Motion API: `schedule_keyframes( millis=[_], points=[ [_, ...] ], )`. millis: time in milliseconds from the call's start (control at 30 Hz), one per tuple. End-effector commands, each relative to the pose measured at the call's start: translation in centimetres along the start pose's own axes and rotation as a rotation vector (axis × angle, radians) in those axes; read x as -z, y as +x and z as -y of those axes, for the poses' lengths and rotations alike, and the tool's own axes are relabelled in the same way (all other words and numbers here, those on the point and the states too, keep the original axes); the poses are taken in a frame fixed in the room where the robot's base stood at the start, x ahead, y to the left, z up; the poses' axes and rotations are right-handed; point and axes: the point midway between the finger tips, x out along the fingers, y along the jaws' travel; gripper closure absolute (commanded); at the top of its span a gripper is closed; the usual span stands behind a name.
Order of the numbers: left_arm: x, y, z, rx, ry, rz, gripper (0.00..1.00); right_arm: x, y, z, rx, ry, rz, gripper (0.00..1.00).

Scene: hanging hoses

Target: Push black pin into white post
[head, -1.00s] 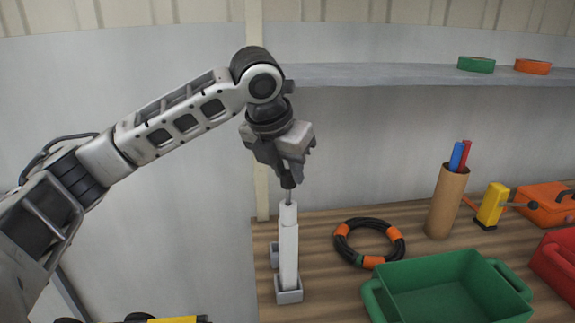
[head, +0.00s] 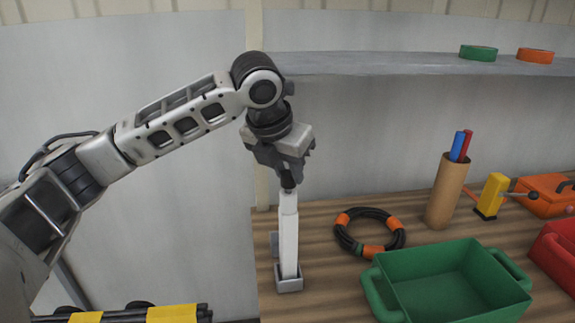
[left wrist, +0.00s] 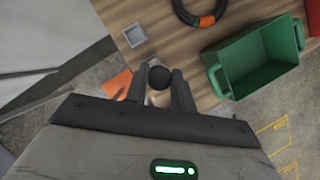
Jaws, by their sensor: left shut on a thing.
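The white post (head: 288,235) stands upright in a square grey holder (head: 289,284) near the bench's left edge. My left gripper (head: 288,180) points down right above the post, shut on the black pin (head: 287,182). The pin's dark head shows between the fingers, in line with the post's top, and almost none of its thin shaft shows. How deep the tip sits is hidden. In the left wrist view the pin's round black head (left wrist: 160,77) lies between the two fingers. My right gripper is not in view.
A second grey holder (head: 274,243) is behind the post. A black hose coil with orange bands (head: 370,249) and a green crate (head: 378,291) lie to the right. A cardboard tube with pens (head: 447,195) stands farther right. A grey shelf (head: 400,64) runs above.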

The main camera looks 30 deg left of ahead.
Motion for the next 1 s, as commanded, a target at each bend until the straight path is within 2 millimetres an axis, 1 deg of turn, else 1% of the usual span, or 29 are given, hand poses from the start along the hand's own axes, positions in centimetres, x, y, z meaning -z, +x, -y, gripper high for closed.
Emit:
schedule_keyframes(
  millis=[667, 700, 767, 1000],
  points=[
    [0.7, 1.4, 0.0, -0.001, 0.0, -0.001, 0.97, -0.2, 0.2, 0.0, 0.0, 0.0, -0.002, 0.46],
    [0.7, 1.4, 0.0, -0.001, 0.0, -0.002, 0.67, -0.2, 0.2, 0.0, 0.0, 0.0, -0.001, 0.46],
    [0.7, 1.4, 0.0, -0.001, 0.0, -0.002, 0.5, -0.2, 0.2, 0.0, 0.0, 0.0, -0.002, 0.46],
    [0.6, 1.4, 0.0, -0.001, 0.0, -0.001, 0.5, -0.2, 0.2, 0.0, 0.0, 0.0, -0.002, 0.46]
  ],
)
